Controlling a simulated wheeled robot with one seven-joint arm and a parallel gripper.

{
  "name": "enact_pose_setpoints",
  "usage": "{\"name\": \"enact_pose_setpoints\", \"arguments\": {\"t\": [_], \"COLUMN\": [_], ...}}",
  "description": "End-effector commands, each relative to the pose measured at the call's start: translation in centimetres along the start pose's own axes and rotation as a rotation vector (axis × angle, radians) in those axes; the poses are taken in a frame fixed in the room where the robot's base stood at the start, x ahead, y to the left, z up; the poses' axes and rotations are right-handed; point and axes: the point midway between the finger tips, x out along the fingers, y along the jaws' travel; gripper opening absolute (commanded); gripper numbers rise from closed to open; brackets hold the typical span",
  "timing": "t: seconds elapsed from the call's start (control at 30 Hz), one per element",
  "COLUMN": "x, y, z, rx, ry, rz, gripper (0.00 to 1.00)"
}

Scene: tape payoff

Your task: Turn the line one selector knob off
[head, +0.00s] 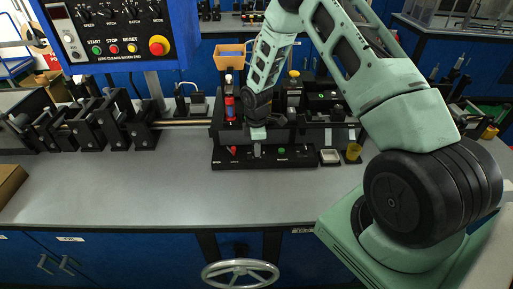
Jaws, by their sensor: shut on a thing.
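A low black control strip (218,158) lies along the front of the black fixture on the grey bench. A small grey selector knob (257,152) stands on it, between a red piece and a green button. My gripper (257,141) reaches down from above, pointing at the strip, and is shut on this knob. The fingers and much of the knob are small and partly hidden by my gripper's body, so the knob's angle and any line label cannot be read.
The red piece (233,150) and green button (281,150) sit close on either side. A white tray (330,156) and yellow cup (353,152) stand to the right. The front bench is clear.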

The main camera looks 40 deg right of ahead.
Motion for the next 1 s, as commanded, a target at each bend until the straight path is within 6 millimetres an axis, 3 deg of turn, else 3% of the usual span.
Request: {"name": "enact_pose_setpoints", "arguments": {"t": [0.6, 1.0], "x": [0.16, 0.04], "y": [0.05, 0.03], "z": [-0.05, -0.02], "rx": [0.562, 0.823], "ry": [0.0, 0.0], "rz": [0.002, 0.001], "gripper": [0.06, 0.06]}}
